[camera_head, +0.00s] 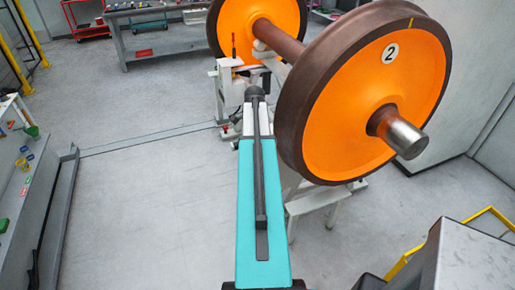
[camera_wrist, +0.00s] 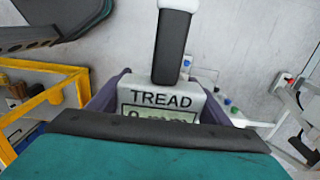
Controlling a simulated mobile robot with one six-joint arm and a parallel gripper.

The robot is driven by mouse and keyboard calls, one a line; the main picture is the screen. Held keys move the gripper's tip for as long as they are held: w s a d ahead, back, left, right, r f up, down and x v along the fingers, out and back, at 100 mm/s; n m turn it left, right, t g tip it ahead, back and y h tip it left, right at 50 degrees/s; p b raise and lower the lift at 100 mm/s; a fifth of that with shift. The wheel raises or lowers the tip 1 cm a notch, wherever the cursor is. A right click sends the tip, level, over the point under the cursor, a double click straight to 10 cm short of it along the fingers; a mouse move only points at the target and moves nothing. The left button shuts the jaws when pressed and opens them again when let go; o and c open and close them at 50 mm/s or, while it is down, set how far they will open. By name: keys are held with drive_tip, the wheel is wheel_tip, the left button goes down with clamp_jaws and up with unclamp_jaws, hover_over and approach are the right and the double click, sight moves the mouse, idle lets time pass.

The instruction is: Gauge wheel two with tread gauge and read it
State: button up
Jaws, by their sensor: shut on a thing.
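Wheel two (camera_head: 375,98) is a large orange disc with a dark brown rim, marked with a round white "2" label. It stands at the upper right in the head view, with its axle end (camera_head: 398,133) pointing forward. My gripper (camera_wrist: 160,92) is shut on the tread gauge (camera_wrist: 190,97) in the wrist view. The gauge is a pale block lettered "TREAD" with a dark upright bar above it. Its display (camera_wrist: 150,113) shows a digit and "mm", but my own link hides the lower part, so the digit is unclear. No contact between gauge and wheel shows.
A second orange wheel (camera_head: 238,28) shares the axle (camera_head: 277,40). A workbench (camera_head: 165,42) stands behind and another bench (camera_head: 28,190) at left. A grey cabinet (camera_head: 470,265) and yellow rail (camera_head: 490,214) are at lower right. The left-centre floor is clear.

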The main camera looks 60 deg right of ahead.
drive_tip(key=shift+w+a, duration=0.8)
drive_tip(key=shift+a, duration=0.3)
drive_tip(key=shift+w, duration=0.1)
drive_tip(key=w+a+n+b, duration=0.5)
drive_tip(key=w+a+n, duration=0.1)
drive_tip(key=w+a, duration=1.7)
drive_tip(key=a+n+b, duration=0.2)
drive_tip(key=a+n, duration=0.4)
drive_tip(key=a, duration=0.9)
drive_tip(key=a+r+n+b, duration=0.1)
drive_tip(key=a+n, duration=0.6)
drive_tip(key=a, duration=0.8)
drive_tip(key=shift+a+n+b, duration=0.2)
drive_tip(key=shift+n+b, duration=0.1)
drive_tip(key=shift+b, duration=0.6)
drive_tip(key=shift+n, duration=0.4)
